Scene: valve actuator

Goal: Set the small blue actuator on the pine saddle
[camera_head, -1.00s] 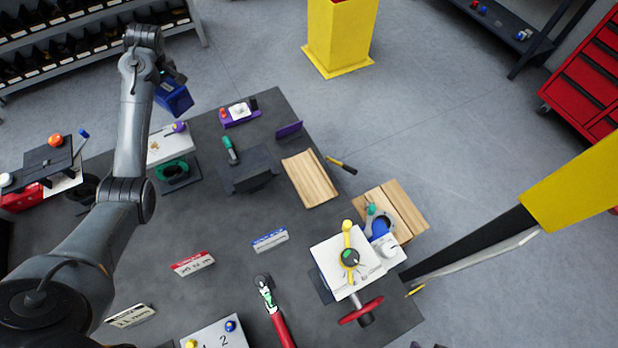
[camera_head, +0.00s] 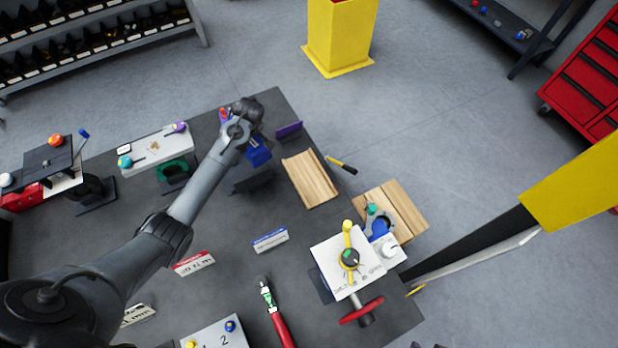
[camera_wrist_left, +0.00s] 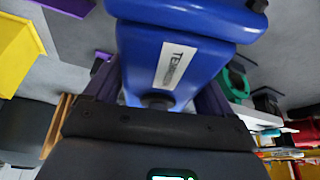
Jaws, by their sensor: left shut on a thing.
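The small blue actuator (camera_head: 258,153) hangs under my left gripper (camera_head: 251,138), above the dark bench. In the left wrist view the blue body (camera_wrist_left: 172,55) with its white label fills the upper middle, and my left gripper (camera_wrist_left: 160,100) is shut on it. A pine saddle (camera_head: 312,180), a trough-like wooden block, lies empty on the bench to the right of and below the actuator in the head view. My right gripper is not in view.
A second pine block (camera_head: 405,207) carries a grey and blue part. A white box with a yellow handle (camera_head: 347,262) sits in front. A screwdriver (camera_head: 341,164) lies beside the trough.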

